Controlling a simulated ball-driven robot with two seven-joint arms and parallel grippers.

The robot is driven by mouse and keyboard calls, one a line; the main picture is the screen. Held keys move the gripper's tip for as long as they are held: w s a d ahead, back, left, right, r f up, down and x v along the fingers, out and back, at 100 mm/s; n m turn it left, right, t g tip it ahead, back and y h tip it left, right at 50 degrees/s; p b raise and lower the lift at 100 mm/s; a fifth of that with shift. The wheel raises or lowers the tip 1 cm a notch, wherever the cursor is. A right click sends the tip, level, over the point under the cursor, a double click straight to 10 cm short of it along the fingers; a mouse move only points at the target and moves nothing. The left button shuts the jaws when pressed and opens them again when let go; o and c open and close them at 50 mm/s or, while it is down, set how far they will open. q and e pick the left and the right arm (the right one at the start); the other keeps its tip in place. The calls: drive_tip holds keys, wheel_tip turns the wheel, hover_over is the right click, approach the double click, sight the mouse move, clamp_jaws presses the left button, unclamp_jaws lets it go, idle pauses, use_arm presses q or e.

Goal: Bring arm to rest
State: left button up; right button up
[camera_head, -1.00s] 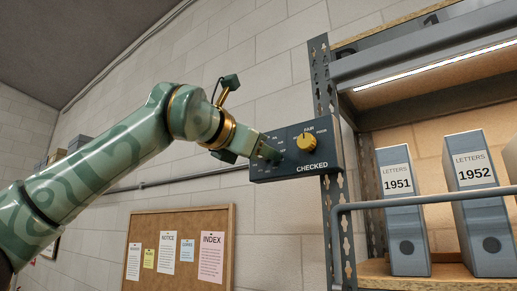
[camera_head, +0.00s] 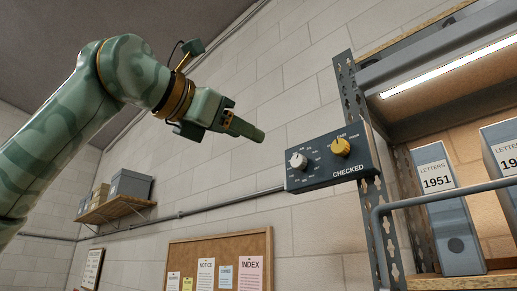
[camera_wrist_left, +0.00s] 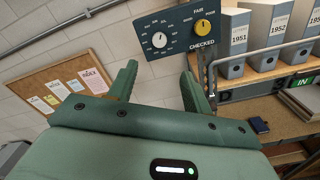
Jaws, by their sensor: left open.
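My left gripper (camera_head: 243,128) is up in front of the wall, left of the dial box and apart from it. In the left wrist view its two fingers (camera_wrist_left: 158,88) are spread with nothing between them. The dark dial box (camera_head: 328,163), marked CHECKED, is fixed at the shelf's upright. It has a white knob (camera_head: 298,160) on the left and a yellow knob (camera_head: 340,147) on the right. Both knobs also show in the left wrist view, the white one (camera_wrist_left: 159,40) and the yellow one (camera_wrist_left: 203,27). My right gripper is not in view.
The metal shelf post (camera_head: 372,190) and a grey rail (camera_head: 440,198) stand right, with letter boxes (camera_head: 446,220) behind. A cork board (camera_head: 220,250) hangs below. A wall shelf (camera_head: 112,210) with boxes is at left.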

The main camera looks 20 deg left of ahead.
use_arm(q)
drive_tip(key=shift+s+a, duration=0.1)
drive_tip(key=shift+s, duration=0.25)
idle(0.3)
